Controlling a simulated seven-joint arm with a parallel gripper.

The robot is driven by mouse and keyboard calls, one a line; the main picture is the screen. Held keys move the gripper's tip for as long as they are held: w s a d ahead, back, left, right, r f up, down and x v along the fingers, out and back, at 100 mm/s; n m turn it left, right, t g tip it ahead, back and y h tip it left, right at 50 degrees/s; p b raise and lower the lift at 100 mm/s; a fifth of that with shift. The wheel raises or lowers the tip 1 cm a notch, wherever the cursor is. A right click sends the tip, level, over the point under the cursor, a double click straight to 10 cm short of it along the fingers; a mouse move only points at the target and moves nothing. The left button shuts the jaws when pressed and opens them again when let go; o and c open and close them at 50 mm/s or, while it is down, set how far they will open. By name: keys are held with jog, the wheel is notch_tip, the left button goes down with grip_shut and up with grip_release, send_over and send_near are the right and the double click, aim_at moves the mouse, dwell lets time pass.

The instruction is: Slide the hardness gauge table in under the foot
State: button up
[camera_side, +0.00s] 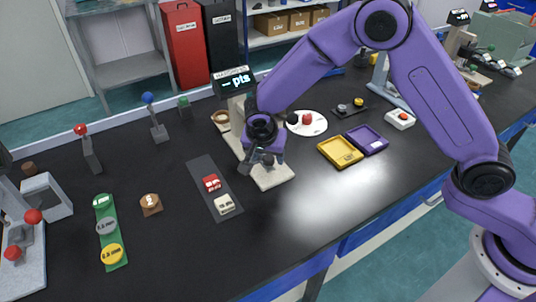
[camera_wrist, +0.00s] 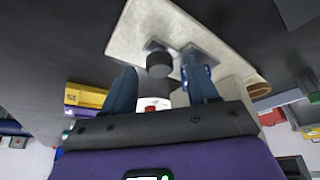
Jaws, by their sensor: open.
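The hardness gauge has a lit display reading "pts" (camera_side: 232,82) and a pale base plate (camera_side: 272,178). Its column and foot are mostly hidden behind my arm. In the wrist view the base (camera_wrist: 140,28) carries flat grey metal pieces (camera_wrist: 201,51) and a dark round knob (camera_wrist: 159,65), apparently part of the gauge table. My gripper (camera_side: 258,164) is low over the base, pointing down. In the wrist view my gripper (camera_wrist: 161,72) is open, its two blue fingers on either side of the knob; I cannot tell whether they touch it.
A yellow tray (camera_side: 340,152) and a purple tray (camera_side: 367,139) lie to the right. A dark mat (camera_side: 208,174) with red and white blocks lies left of the base. A white disc (camera_side: 306,128) with a red piece lies behind. The front bench is clear.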

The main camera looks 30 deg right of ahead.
aim_at(261, 159)
jog(key=shift+w+d+f, duration=0.1)
jog(key=shift+f, duration=0.25)
grip_shut()
jog(key=shift+w, duration=1.95)
jog(key=shift+c, duration=0.6)
grip_release()
jog(key=shift+w, duration=0.1)
jog(key=shift+o, duration=0.6)
